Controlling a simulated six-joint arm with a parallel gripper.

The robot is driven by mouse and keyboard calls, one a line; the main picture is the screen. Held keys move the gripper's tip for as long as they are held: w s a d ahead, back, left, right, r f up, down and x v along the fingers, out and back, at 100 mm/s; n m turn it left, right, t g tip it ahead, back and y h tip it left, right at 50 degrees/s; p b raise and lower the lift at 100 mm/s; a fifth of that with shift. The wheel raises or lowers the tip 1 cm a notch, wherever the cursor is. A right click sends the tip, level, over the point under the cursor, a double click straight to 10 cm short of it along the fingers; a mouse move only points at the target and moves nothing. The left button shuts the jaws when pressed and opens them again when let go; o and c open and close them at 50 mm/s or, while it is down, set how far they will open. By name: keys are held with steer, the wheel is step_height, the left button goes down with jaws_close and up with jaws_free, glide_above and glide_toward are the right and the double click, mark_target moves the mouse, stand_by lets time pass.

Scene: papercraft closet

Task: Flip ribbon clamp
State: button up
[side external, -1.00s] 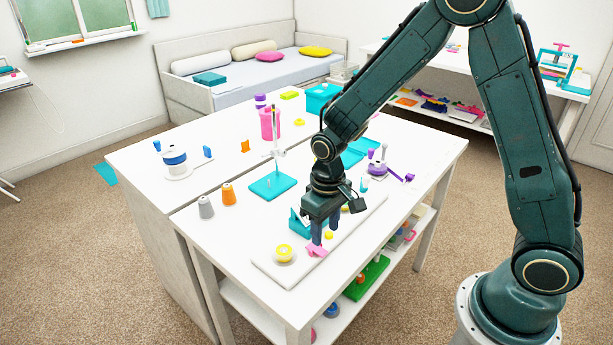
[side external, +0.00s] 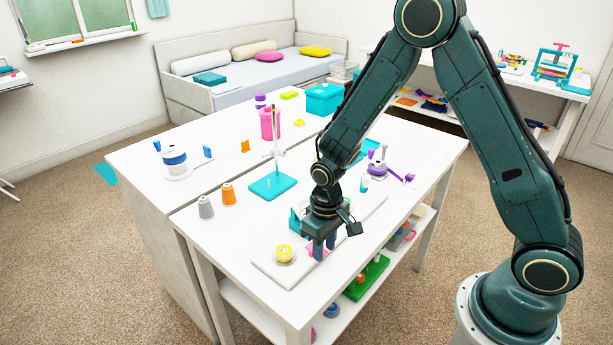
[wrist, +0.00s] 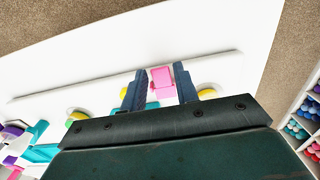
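The ribbon clamp appears to be the small pink piece (side external: 317,252) on the white board (side external: 265,270) at the table's near side. In the side view my gripper (side external: 325,256) points down over it and partly hides it. In the wrist view the pink piece (wrist: 162,78) shows between my two fingers (wrist: 161,80), one on each side. The fingers are apart, and I see no clear grip on it. A yellow ribbon roll (side external: 284,252) sits on the board to the left.
A teal block (side external: 297,220) stands close behind my gripper. A teal stand with a post (side external: 272,186), orange (side external: 228,194) and grey (side external: 206,207) spools and a purple-and-white device (side external: 377,168) are farther off. The table's front left is clear.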

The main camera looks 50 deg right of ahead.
jaws_close()
steer(key=shift+w+g, duration=0.15)
steer(key=shift+g, duration=0.25)
steer(key=shift+w+r+g, duration=0.2)
steer(key=shift+w+g, duration=0.1)
steer(key=shift+g, duration=0.7)
steer(key=shift+w+r+g, duration=0.15)
steer(key=shift+w+g, duration=0.1)
steer(key=shift+g, duration=0.75)
steer(key=shift+o, duration=1.9)
jaws_free()
steer(key=shift+w+r, duration=0.1)
steer(key=shift+r, duration=0.05)
